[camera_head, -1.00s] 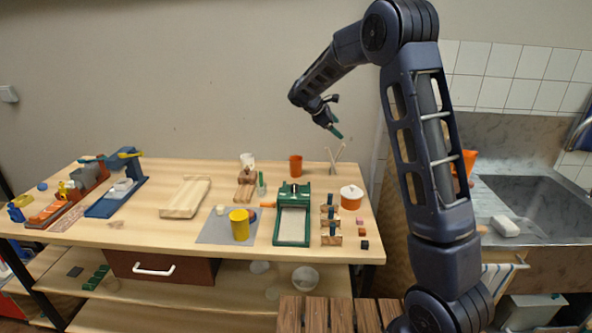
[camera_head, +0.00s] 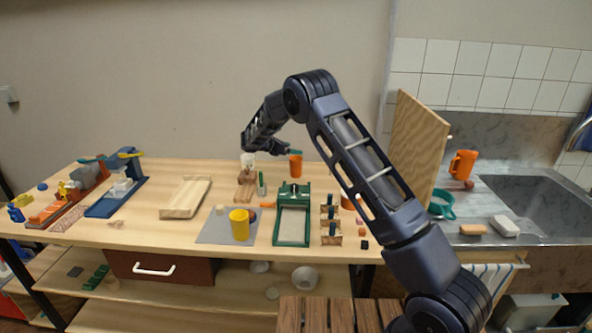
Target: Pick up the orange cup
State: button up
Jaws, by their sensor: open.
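An orange cup (camera_head: 296,168) stands upright near the back of the wooden table (camera_head: 215,165). My gripper (camera_head: 295,152) is open, with its teal fingertips at the cup's rim in the picture. They overlap the top of the cup, and I cannot tell if they touch it. An orange mug with a handle (camera_head: 464,163) stands beside the sink at the right.
A white cup (camera_head: 248,159) stands left of the orange cup. In front are a green press-like frame (camera_head: 292,225), a yellow cup (camera_head: 240,224) on a grey mat (camera_head: 212,233) and several small blocks. A wooden board (camera_head: 418,145) stands upright at the right.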

send_over(292, 174)
jog(key=f, duration=0.5)
jog(key=shift+w+a+f, duration=0.2)
jog(key=shift+w+a, duration=0.05)
jog(key=shift+a, duration=0.05)
jog(key=shift+w+d+f, duration=0.15)
jog(key=shift+f, duration=0.2)
jog(key=x, duration=0.4)
jog(key=shift+w+d+f, duration=0.1)
jog(key=shift+w+d, duration=0.1)
jog(key=shift+d, duration=0.05)
jog(key=shift+c, duration=0.2)
jog(key=c, duration=1)
